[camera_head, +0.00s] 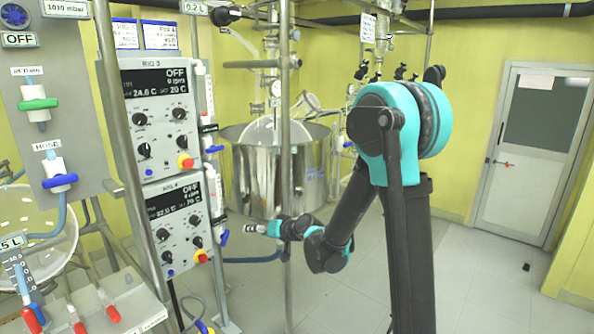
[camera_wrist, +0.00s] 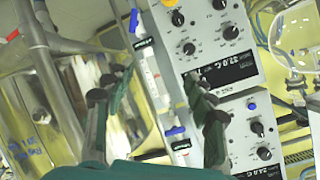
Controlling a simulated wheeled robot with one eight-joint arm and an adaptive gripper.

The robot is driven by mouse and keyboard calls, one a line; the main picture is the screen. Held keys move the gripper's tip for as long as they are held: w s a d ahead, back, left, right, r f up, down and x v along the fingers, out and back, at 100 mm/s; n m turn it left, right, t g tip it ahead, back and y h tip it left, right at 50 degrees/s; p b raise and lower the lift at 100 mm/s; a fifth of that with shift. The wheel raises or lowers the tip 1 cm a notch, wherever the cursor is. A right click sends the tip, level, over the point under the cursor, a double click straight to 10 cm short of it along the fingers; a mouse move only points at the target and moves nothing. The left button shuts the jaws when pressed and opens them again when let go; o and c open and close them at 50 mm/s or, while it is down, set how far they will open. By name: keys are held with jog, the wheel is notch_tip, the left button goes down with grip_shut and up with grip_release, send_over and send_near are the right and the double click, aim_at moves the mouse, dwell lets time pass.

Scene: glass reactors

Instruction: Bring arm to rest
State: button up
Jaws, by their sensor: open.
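My gripper (camera_head: 256,227) is at the end of my teal and black arm, which is bent at the elbow and reaches left in the head view. It appears in front of the steel vessel and to the right of the lower control box. In the wrist view my gripper (camera_wrist: 155,115) shows two dark fingers spread apart with nothing between them. The picture there is tilted.
Two control boxes, the upper one (camera_head: 140,112) and the lower one (camera_head: 172,208), stand at left. A steel vessel (camera_head: 250,175) is behind a vertical pole (camera_head: 286,150).

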jog(key=s+d+f+m+g+h, duration=0.1)
jog(key=s+d+f+h, duration=0.1)
jog(key=s+d, duration=0.7)
jog(key=s+d+f+m+g+h, duration=0.1)
jog(key=s+d+f+g+h, duration=0.1)
jog(key=s+d, duration=0.7)
jog(key=s+d+f+g+h, duration=0.1)
jog(key=s+d+f+h, duration=0.3)
jog(key=d, duration=1)
jog(key=s+h, duration=0.2)
jog(key=s, duration=0.2)
jog(key=shift+s+d+f+m, duration=0.15)
jog(key=shift+s+d+m, duration=0.1)
jog(key=shift+s+m, duration=0.15)
